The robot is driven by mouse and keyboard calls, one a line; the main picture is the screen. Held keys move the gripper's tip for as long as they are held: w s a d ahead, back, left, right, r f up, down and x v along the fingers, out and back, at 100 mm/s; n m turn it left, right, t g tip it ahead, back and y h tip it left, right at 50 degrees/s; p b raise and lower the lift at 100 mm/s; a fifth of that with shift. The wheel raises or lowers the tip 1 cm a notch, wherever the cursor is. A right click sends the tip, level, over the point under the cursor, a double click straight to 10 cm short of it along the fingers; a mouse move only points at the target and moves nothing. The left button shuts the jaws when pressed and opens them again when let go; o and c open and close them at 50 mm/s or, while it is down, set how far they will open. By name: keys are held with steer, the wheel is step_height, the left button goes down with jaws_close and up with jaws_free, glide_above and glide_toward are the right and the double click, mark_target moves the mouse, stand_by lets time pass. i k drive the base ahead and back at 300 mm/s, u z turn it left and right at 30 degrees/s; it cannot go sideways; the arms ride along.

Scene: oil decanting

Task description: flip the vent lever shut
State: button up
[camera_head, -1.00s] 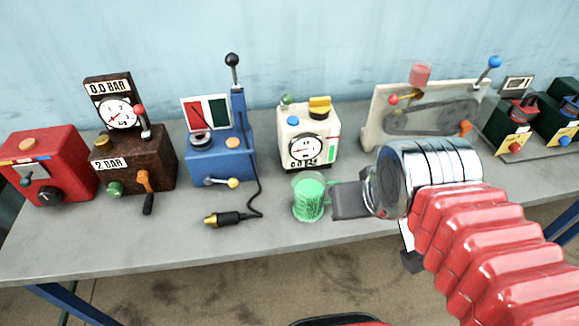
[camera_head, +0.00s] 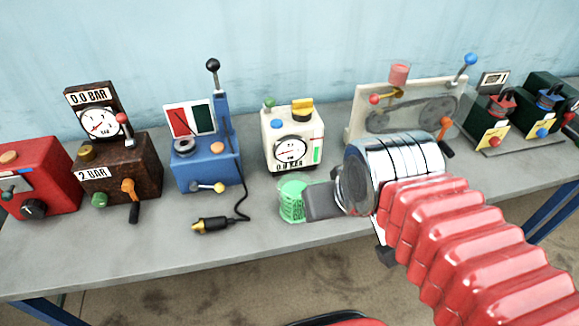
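No lever is labelled as the vent lever, so I cannot tell which one it is. Candidates are the yellow handle (camera_head: 302,107) on the white gauge box (camera_head: 307,152), the yellow-tipped lever (camera_head: 207,187) on the blue box's front and the tall black-knobbed lever (camera_head: 213,72) on the blue box (camera_head: 205,168). A green mug (camera_head: 291,203) stands upright in front of the white box. My gripper (camera_head: 312,203) is at the mug's right side, covering its handle. The fingers look like one grey block, so their opening and any grip on the handle are hidden.
A red box (camera_head: 45,182) and a brown gauge box (camera_head: 130,170) stand left. A cable with a plug (camera_head: 212,224) lies on the grey bench (camera_head: 150,243). A beige panel (camera_head: 357,121) stands behind my arm; dark boxes (camera_head: 488,135) are farther right.

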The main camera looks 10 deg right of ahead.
mark_target(270, 103)
steer(key=u, duration=0.35)
steer(key=k, duration=0.8)
steer(key=u, duration=0.5)
steer(key=k, duration=0.55)
steer(key=u, duration=0.45)
steer(key=i, duration=1.8)
steer(key=z, duration=0.8)
